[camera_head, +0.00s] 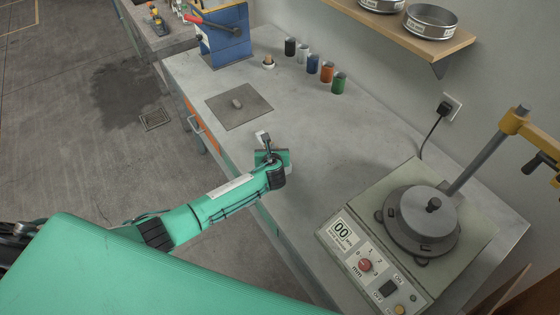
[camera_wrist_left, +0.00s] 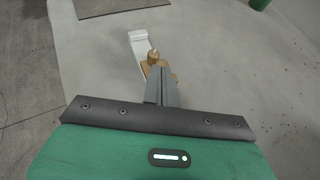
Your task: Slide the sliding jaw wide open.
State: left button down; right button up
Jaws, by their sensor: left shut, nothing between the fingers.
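A small device lies on the bench beyond my left gripper. In the left wrist view it shows a white bent piece (camera_wrist_left: 139,44) and a brass-coloured part (camera_wrist_left: 156,71) with a small round knob (camera_wrist_left: 153,56). In the head view only a white bit (camera_head: 261,136) of it shows clearly. My left gripper (camera_head: 267,143) is shut and empty, its fingers (camera_wrist_left: 161,80) pointing at the brass part and covering some of it. I cannot tell whether they touch it, nor how far the sliding jaw stands open. My right gripper is not in view.
A grey machine with a round top (camera_head: 430,218) and control panel stands on the right. A flat grey plate (camera_head: 239,106) lies further back.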

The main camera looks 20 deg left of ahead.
pick_arm(q)
jog(key=b+v, duration=0.2)
jog(key=v, duration=1.1)
jog(key=shift+s+r, duration=0.25)
jog(key=shift+s, duration=0.1)
jog(key=shift+d, duration=0.1)
